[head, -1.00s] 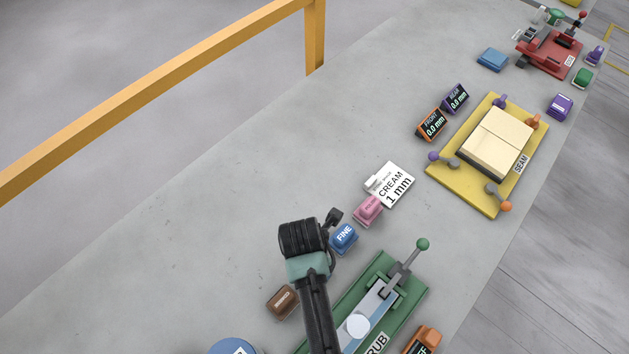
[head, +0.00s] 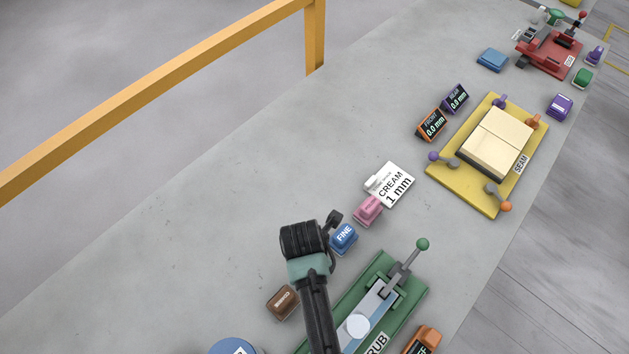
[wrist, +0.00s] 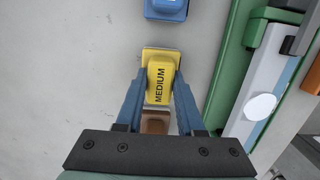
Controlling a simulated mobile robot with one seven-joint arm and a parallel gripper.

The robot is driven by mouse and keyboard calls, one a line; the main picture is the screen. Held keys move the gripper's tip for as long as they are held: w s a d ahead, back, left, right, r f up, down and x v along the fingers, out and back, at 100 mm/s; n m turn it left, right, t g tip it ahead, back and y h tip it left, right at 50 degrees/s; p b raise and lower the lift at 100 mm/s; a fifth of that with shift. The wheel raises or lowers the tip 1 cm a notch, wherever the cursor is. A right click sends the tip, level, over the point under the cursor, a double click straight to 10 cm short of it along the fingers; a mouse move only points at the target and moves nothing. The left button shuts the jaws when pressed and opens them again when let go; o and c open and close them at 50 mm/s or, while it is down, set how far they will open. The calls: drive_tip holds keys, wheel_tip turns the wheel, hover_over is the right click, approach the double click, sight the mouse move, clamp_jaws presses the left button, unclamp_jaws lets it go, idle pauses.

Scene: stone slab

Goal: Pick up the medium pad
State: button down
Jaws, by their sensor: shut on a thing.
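The medium pad (wrist: 160,82) is yellow, with MEDIUM printed on its raised grip. In the wrist view it sits between the two blue fingers of my gripper (wrist: 160,88), which is shut on it. I cannot tell whether the pad touches the slab or is just above it. In the head view my dark arm hides the pad and the fingertips.
The blue FINE pad (head: 344,238) and pink pad (head: 367,210) lie beyond my gripper. A brown pad (head: 282,302) lies on the near side. The green fixture (head: 408,300) with a lever stands to the right. The slab to the left (head: 150,260) is clear.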

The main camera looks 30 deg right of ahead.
drive_tip(key=shift+r, duration=0.15)
wheel_tip(320, 180, up, 10)
drive_tip(key=shift+f+b, duration=0.1)
drive_tip(key=shift+b, duration=0.2)
drive_tip(key=c, duration=1.1)
unclamp_jaws()
clamp_jaws()
